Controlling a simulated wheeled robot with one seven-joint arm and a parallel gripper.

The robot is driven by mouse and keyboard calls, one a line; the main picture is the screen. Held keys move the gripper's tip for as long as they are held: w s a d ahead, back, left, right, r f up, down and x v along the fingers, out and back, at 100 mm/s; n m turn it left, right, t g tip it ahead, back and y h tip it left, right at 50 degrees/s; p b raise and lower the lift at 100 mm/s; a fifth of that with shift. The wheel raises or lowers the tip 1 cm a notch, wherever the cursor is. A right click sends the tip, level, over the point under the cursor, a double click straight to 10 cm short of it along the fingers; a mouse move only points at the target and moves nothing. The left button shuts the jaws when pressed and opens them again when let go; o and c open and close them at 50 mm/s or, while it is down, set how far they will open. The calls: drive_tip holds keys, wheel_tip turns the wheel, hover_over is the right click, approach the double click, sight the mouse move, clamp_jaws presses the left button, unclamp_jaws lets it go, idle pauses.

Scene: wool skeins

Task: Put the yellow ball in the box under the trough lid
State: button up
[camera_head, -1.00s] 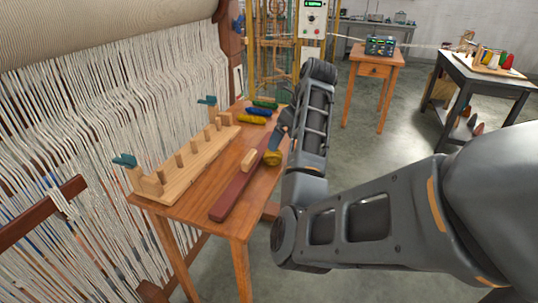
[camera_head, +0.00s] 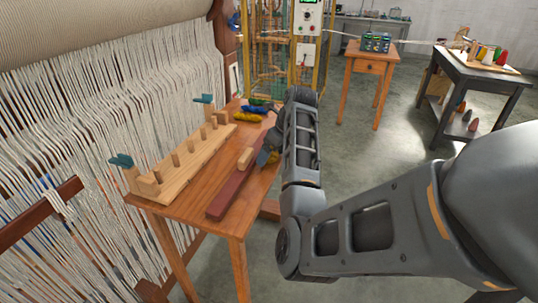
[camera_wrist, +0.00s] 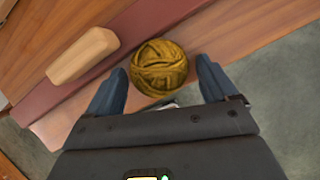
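The yellow ball (camera_wrist: 158,67), a wound ball of mustard yarn, sits on the wooden table beside the trough lid in the wrist view. In the head view it is mostly hidden behind my gripper (camera_head: 268,151). The lid (camera_head: 228,189) is a long dark red bar with a pale wooden handle (camera_head: 245,158); it also shows in the wrist view (camera_wrist: 110,73). My gripper is open, its blue-grey fingers on either side of the ball with small gaps. No box opening shows; the lid appears to cover it.
A pegged wooden rack (camera_head: 185,165) with teal clamps stands on the table (camera_head: 190,210) left of the lid. Blue, yellow and green skeins (camera_head: 250,112) lie at its far end. The loom's hanging threads (camera_head: 120,130) are close on the left.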

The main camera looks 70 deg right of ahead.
drive_tip(key=c, duration=1.1)
drive_tip(key=shift+r, duration=0.15)
